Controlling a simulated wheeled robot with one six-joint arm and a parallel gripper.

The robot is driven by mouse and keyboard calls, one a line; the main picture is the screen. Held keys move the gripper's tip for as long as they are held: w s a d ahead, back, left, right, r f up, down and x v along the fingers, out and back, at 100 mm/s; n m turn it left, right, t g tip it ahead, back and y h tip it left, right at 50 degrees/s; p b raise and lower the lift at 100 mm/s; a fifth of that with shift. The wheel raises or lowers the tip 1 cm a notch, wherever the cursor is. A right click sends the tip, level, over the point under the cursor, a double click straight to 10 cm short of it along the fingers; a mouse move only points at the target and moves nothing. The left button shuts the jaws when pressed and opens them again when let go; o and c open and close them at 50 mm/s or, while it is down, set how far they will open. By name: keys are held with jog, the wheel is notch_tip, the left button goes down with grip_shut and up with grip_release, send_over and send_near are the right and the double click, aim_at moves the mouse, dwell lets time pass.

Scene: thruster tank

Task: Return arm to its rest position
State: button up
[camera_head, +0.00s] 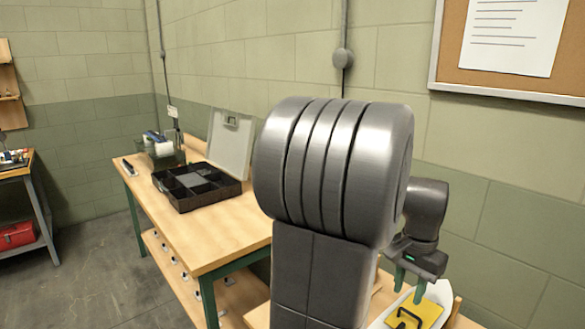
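My arm fills the middle of the head view, with a large grey joint close to the camera. My gripper (409,286) hangs at the lower right, pointing down. Its two green fingers are apart, with nothing visible between them. Below it is a yellow plate (424,311) with a black hooked piece (407,318) on it. The plate lies on a white, curved-edged object (445,294), partly cut off by the frame. The fingertips look above the plate; the exact gap is unclear.
A wooden workbench (225,228) with green legs stands left of my arm. On it is an open black compartment case (205,191) with a raised grey lid. A side bench (20,170) with a red toolbox (16,235) stands far left. Grey floor lies between them.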

aim_at(397, 327)
notch_tip(397, 327, down, 11)
jog(key=shift+r, duration=0.2)
jog(key=shift+w+f, duration=0.1)
jog(key=shift+f, duration=0.15)
jog(key=shift+n, duration=0.6)
jog(key=n, duration=0.6)
jog(key=shift+w+a+n, duration=0.1)
jog(key=shift+a+n, duration=0.1)
jog(key=shift+n, duration=0.1)
jog(key=shift+r, duration=0.1)
